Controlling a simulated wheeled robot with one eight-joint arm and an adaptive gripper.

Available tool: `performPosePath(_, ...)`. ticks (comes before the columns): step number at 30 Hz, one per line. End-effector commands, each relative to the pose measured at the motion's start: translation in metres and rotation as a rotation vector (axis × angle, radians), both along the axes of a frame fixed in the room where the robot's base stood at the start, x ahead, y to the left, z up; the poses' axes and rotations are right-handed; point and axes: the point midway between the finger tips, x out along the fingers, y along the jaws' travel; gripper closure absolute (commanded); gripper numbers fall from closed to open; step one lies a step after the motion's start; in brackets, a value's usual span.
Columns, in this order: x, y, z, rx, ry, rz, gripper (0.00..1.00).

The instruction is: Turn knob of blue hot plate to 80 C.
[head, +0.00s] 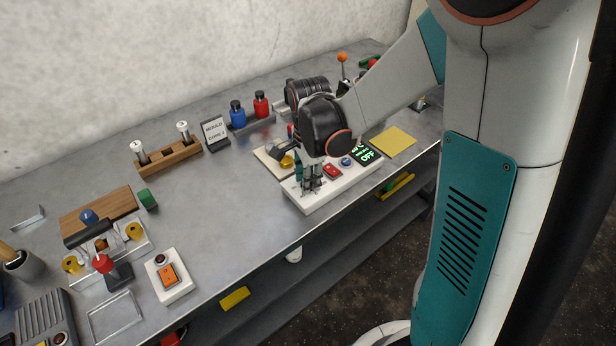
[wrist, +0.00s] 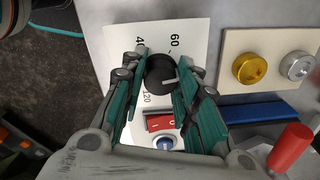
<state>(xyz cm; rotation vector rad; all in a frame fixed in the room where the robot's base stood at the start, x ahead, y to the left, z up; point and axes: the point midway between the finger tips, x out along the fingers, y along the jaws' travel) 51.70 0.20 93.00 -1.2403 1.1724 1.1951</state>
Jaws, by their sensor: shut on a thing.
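The hot plate's white control panel (head: 316,197) lies near the bench's front edge. Its black knob (wrist: 160,74) shows in the wrist view, and my gripper hides it in the head view. My gripper (head: 312,186) points down over the panel; in the wrist view its green fingers (wrist: 161,83) are shut on the knob from both sides. A pale pointer mark on the knob faces the right finger in the wrist view. The marks 40, 60 and part of 120 are visible; the right finger covers the dial there. The green display (head: 368,154) reads OFF on one line.
A red rocker switch (head: 332,171) and a blue button (head: 346,161) sit beside the knob on the panel. A board with gold and silver knobs (wrist: 275,68) lies close by. A yellow mat (head: 393,142) lies to the right.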

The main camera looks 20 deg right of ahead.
Motion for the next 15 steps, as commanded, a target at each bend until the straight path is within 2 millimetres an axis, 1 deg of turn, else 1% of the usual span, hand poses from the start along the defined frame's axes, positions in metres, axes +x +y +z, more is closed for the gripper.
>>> performPosePath(6,0.0000,0.0004,-0.0002,0.000,0.000,-0.098,0.95)
performPosePath(15,0.0001,0.0005,-0.0003,0.001,0.001,-0.152,0.95)
